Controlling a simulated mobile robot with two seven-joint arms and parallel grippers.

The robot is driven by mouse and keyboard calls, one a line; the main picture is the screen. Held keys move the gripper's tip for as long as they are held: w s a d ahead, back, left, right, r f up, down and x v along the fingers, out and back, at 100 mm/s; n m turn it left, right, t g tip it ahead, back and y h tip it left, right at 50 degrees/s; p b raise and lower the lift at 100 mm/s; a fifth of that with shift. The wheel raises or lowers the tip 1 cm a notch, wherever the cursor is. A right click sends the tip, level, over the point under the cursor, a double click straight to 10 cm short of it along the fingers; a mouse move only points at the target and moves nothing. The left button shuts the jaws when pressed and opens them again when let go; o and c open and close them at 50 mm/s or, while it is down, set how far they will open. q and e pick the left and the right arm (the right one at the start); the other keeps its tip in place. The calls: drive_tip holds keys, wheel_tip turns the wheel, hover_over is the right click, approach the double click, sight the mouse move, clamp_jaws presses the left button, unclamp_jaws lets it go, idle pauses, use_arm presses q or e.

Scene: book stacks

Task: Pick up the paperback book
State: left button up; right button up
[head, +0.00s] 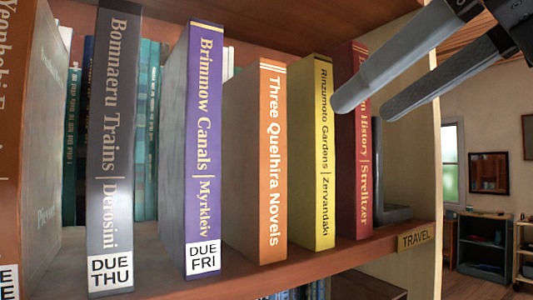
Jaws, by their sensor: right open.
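Several books stand upright on a wooden shelf in the head view; I cannot tell which is the paperback. My right gripper (362,108) reaches in from the upper right. Its two grey fingers are apart and empty, in front of the upper part of the red book, one tip beside the yellow spine. My left gripper is out of view.
A brown book (10,150) is cut off at the left edge. Teal books (147,130) stand behind the front row. A grey bookend (391,214) is right of the red book, by the shelf's side panel. A "TRAVEL" label (414,238) is on the shelf edge (320,264).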

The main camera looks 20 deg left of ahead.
sight(325, 139)
drive_tip(key=x, duration=0.4)
drive_tip(key=shift+w+a+f, duration=0.1)
drive_tip(key=shift+a+f, duration=0.05)
drive_tip(key=shift+f, duration=0.1)
drive_tip(key=x, duration=0.4)
drive_tip(key=shift+a, duration=0.1)
drive_tip(key=shift+w+a+f+p, duration=0.2)
drive_tip(key=shift+w+a+p, duration=0.05)
drive_tip(key=shift+w+p, duration=0.05)
drive_tip(key=x, duration=0.2)
drive_tip(key=p+x, duration=0.1)
drive_tip(key=x, duration=0.2)
drive_tip(key=shift+w+a+r, duration=0.1)
drive_tip(key=shift+a+r, duration=0.05)
drive_tip(key=shift+r, duration=0.05)
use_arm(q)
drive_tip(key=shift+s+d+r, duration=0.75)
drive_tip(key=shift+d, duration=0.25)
use_arm(e)
drive_tip(key=shift+c, duration=0.2)
clamp_jaws()
drive_tip(key=shift+r, duration=0.1)
